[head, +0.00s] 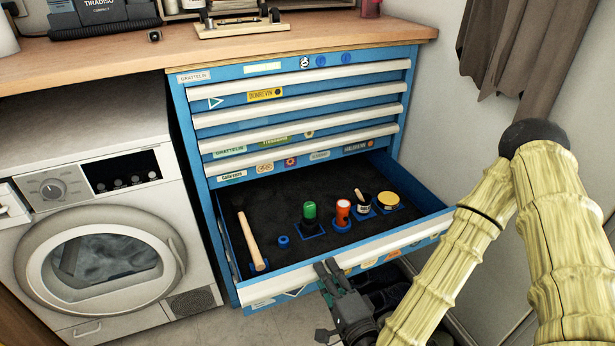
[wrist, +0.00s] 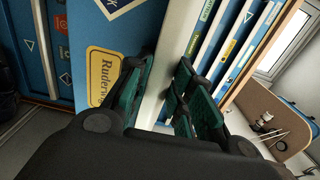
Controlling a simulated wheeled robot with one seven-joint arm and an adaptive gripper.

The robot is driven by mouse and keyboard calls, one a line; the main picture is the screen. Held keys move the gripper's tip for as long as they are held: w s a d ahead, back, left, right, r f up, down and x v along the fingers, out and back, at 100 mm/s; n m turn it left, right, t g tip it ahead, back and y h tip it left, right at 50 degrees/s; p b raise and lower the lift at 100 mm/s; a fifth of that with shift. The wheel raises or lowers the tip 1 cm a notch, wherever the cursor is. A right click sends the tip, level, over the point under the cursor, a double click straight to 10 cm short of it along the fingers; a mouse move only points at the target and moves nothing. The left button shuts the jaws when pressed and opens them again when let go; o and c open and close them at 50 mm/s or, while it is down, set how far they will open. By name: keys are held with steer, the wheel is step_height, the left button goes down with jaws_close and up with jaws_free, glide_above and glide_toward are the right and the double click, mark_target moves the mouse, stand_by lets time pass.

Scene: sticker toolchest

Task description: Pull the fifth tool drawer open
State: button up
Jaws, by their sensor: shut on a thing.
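The blue tool chest (head: 232,107) stands at the centre of the head view. One wide drawer (head: 400,234) stands pulled well out, its dark interior exposed. Drawers below are mostly hidden.
The open drawer holds a wooden-handled tool (head: 250,240), a green item (head: 309,211), an orange item (head: 343,211) and other small things. A washing machine (head: 95,265) stands left. A wooden worktop (head: 330,37) covers the chest. A wall with a curtain (head: 510,45) bounds the right.

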steer(key=shift+p+v, duration=1.9)
steer(key=shift+v, duration=0.75)
steer(key=shift+f, duration=0.1)
steer(key=o, duration=2)
steer(key=shift+o, duration=0.2)
steer(key=shift+p+v, duration=1.7)
steer(key=shift+v, duration=1.3)
